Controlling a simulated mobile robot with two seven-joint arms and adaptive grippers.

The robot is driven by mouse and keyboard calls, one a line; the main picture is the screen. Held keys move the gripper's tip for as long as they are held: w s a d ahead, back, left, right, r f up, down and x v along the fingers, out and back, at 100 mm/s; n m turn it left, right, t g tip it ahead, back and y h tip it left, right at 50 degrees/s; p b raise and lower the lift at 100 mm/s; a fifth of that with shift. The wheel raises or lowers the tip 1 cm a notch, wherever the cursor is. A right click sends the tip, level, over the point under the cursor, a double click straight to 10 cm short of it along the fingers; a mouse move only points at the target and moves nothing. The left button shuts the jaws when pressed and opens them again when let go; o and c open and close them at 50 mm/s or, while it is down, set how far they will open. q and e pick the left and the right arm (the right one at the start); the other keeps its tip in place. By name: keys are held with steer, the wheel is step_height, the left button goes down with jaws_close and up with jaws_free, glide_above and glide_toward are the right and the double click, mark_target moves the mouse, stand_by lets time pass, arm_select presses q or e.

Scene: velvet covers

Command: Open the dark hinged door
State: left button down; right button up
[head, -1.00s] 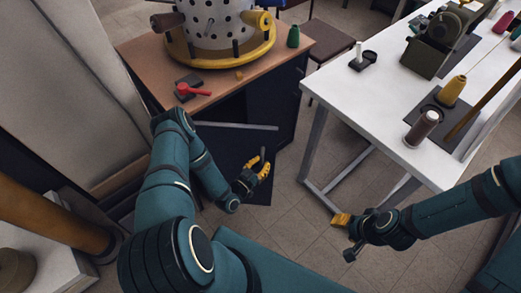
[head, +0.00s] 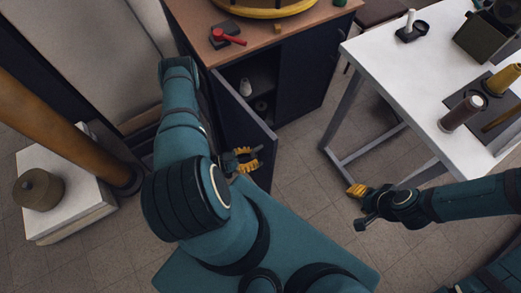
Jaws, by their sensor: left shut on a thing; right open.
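The dark hinged door (head: 247,132) of the low cabinet (head: 305,72) stands swung open toward me, its pale top edge angled across the floor. Behind it the cabinet's dark interior shows, with a small white object (head: 245,87) on a shelf and another pale item lower down. My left gripper (head: 246,159) is at the door's outer face near its free edge, its yellow fingers shut; the part they hold, likely the handle, is hidden by the fingers.
The cabinet's wooden top carries a red tool (head: 228,38) and a yellow-rimmed base (head: 262,8). A white table (head: 390,70) with spools stands at the right. A white block with a round brown object (head: 38,189) stands at the left. Tiled floor between is clear.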

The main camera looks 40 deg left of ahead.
arm_select(q)
steer(key=shift+s+a, duration=0.1)
steer(key=shift+a, duration=0.05)
steer(key=c, duration=0.9)
jaws_free()
steer(key=shift+c, duration=0.2)
steer(key=v, duration=1.2)
steer(key=shift+s, duration=0.1)
